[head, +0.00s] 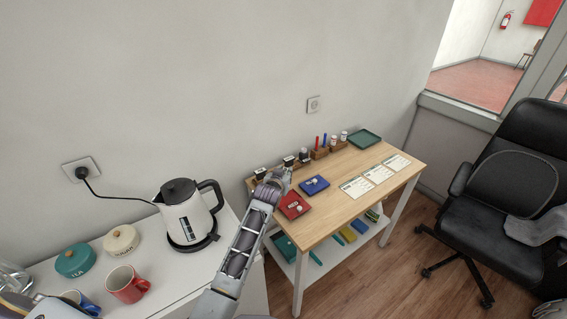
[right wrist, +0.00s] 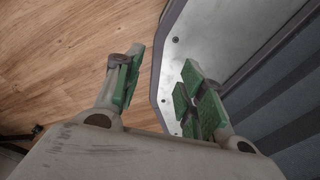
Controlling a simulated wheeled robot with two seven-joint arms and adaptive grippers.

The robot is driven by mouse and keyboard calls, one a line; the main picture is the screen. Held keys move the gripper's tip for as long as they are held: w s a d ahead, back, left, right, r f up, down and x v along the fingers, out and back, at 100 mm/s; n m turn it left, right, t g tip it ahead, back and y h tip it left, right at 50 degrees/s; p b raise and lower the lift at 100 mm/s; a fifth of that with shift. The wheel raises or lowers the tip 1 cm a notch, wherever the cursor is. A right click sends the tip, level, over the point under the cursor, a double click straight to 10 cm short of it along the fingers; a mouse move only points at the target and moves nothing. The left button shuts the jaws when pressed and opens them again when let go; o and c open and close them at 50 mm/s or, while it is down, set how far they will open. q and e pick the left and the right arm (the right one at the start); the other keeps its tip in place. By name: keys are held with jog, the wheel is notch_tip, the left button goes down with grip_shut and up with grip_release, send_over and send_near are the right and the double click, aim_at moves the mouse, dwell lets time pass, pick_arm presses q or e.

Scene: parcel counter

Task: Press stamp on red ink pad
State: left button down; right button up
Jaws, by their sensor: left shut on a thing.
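The red ink pad (head: 293,206) lies on the wooden counter near its left end, with a small pale mark on top. My left gripper (head: 282,173) is just behind and left of the pad, above the counter's back part. It is shut on a stamp (head: 288,161), whose dark end shows at the fingertips; the fingers hide most of it. The stamp is apart from the red pad. My right gripper (right wrist: 163,62) shows in the right wrist view, with its green-padded fingers apart and nothing between them.
A blue ink pad (head: 314,185) lies right of the red one. More stamps (head: 304,156) and a pen holder (head: 320,153) line the back edge. Paper forms (head: 378,174) and a green tray (head: 364,138) are farther right. A kettle (head: 187,212) stands on the white side table.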

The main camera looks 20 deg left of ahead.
aim_at(285, 200)
pick_arm(q)
jog(key=shift+s+d+f, duration=0.2)
jog(key=shift+d+f, duration=0.15)
jog(key=shift+f, duration=0.65)
jog(key=shift+f+b, duration=0.5)
jog(key=shift+b, duration=0.05)
jog(key=shift+f+b, duration=0.6)
jog(key=shift+b, duration=0.05)
jog(key=shift+f+b, duration=1.15)
jog(key=shift+b, duration=0.05)
jog(key=shift+f, duration=0.5)
pick_arm(e)
jog(key=w+d+f, duration=0.1)
jog(key=d+f, duration=0.3)
jog(key=shift+w+d+f+h, duration=0.2)
jog(key=shift+d+f+h, duration=0.1)
jog(key=shift+d, duration=0.1)
